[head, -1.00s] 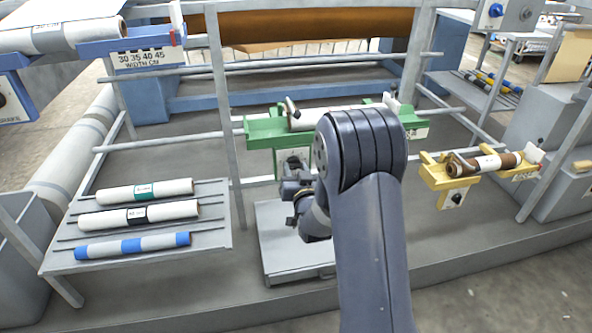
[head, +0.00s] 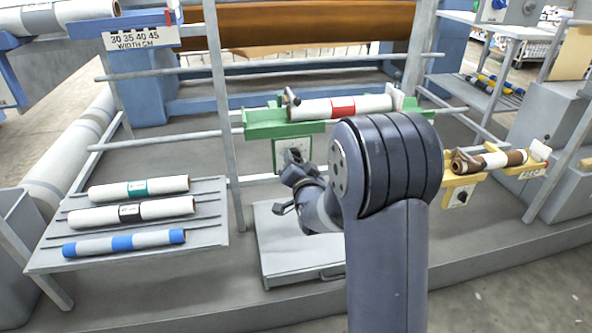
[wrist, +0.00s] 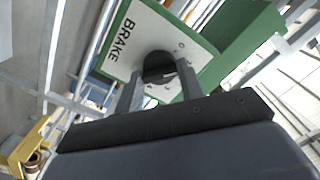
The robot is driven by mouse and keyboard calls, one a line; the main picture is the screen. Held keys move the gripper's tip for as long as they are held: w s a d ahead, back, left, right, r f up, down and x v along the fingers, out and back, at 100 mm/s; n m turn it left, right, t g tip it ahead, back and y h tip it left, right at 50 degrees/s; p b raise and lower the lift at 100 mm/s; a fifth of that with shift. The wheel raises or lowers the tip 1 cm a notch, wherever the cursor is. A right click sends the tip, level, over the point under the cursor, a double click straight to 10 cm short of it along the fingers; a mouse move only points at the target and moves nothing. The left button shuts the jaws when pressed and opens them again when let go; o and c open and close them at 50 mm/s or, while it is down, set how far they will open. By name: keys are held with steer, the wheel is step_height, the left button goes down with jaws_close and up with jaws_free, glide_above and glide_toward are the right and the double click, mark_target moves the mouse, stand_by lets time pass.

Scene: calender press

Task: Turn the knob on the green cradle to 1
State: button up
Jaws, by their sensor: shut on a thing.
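The green cradle (head: 262,126) stands in the middle of the head view, with a white roll with a red band (head: 343,106) lying on it. Its white plate (head: 292,143) hangs below; in the wrist view the plate, marked BRAKE (wrist: 140,28), looks tilted. The dark round knob (wrist: 158,64) sits on the plate. My gripper (wrist: 160,74) is shut on the knob, one finger on each side. It also shows in front of the plate in the head view (head: 294,160). The knob's pointer and most dial marks are hidden or too small to read.
A yellow cradle (head: 460,181) with a brown-and-white roll is at the right. A grey rack (head: 205,240) with three rolls stands at the left. Grey upright posts and rails frame the green cradle. A grey box (head: 285,235) lies below it.

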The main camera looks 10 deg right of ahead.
steer(key=shift+m+b, duration=0.7)
steer(key=shift+m, duration=0.3)
steer(key=o, duration=1)
steer(key=s+p, duration=0.1)
steer(key=s, duration=0.9)
steer(key=shift+s, duration=0.4)
steer(key=shift+w, duration=0.1)
